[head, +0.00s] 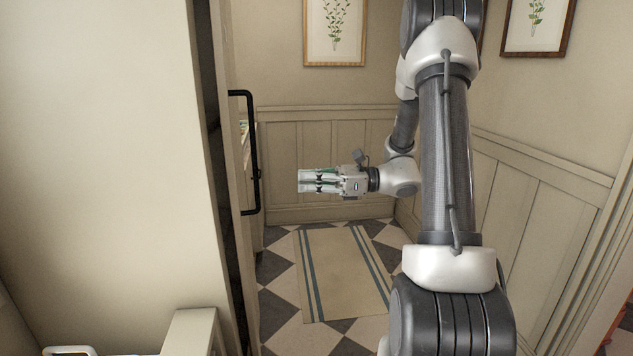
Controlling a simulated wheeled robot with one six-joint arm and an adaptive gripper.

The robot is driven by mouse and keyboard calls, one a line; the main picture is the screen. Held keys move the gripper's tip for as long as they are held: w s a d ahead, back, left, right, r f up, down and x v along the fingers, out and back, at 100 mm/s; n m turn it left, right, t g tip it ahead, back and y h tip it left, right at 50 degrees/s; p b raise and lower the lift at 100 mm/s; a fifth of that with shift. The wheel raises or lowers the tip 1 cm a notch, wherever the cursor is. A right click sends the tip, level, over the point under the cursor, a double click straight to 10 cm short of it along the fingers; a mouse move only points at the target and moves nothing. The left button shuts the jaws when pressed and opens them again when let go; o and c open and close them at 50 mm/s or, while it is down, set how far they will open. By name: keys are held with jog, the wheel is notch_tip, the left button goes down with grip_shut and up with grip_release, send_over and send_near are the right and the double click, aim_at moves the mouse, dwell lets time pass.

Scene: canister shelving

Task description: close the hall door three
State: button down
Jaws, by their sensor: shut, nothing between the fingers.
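A cream door (226,150) stands at the left, seen almost edge-on. A long black bar handle (256,150) is fixed upright on its right side. My gripper (301,181) is shut and empty, pointing left, to the right of the handle with a visible gap between them. It does not touch the door or the handle. Whether this door is hall door three cannot be read here. A dark gap (208,90) shows between the door and the wall to its left.
A striped runner (343,270) lies on the checkered floor (285,325). Panelled walls (340,150) with framed plant prints (335,30) enclose the back and right. A pale wall (90,150) fills the left, with a light ledge (190,330) below. Open floor lies below my gripper.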

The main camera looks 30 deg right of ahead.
jog(key=x, duration=0.9)
jog(key=a, duration=0.5)
jog(key=shift+w, duration=0.15)
jog(key=shift+a, duration=0.1)
